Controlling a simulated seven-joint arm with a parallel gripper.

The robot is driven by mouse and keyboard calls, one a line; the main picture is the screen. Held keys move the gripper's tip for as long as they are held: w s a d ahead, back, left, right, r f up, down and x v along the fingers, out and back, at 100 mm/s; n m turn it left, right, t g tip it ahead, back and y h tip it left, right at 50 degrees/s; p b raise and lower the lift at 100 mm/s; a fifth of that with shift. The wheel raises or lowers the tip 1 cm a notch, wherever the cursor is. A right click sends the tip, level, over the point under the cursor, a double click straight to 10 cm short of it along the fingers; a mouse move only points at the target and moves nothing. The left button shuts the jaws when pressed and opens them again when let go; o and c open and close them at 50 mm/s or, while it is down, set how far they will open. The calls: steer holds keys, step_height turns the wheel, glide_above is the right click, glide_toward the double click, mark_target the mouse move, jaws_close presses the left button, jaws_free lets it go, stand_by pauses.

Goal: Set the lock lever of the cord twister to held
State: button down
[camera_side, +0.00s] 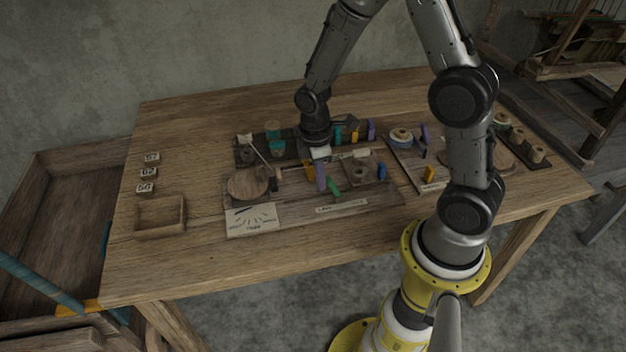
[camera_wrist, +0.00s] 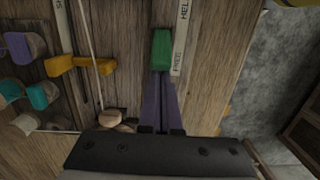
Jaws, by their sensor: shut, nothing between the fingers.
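The lock lever has a green handle (camera_side: 333,187), seen on the front board of the bench in the side view. In the wrist view the green handle (camera_wrist: 161,48) is beside the FREE end of a pale label strip (camera_wrist: 180,38); the HELD end is farther up. My gripper (camera_side: 321,188) is shut and empty, its purple fingers pointing down just left of the handle. In the wrist view the closed fingertips (camera_wrist: 161,78) are right below the green handle. I cannot tell whether they touch it. The lever's base is not clearly visible.
A round wooden disc (camera_side: 247,183) and a dial card (camera_side: 251,220) are left of the lever. A yellow-orange handle (camera_wrist: 80,65) is left in the wrist view. A blue peg (camera_side: 381,171) stands to the right. The bench front is clear beside an empty wooden tray (camera_side: 160,228).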

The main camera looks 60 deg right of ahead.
steer(key=shift+s+d+r, duration=0.3)
steer(key=shift+s+d, duration=0.05)
stand_by(0.6)
steer(key=shift+s+d+r, duration=0.3)
steer(key=shift+s+d, duration=0.15)
steer(key=shift+s+d+r, duration=0.15)
steer(key=shift+s+d, duration=0.65)
steer(key=shift+r, duration=0.15)
steer(key=shift+r, duration=0.65)
steer(key=shift+w, duration=0.1)
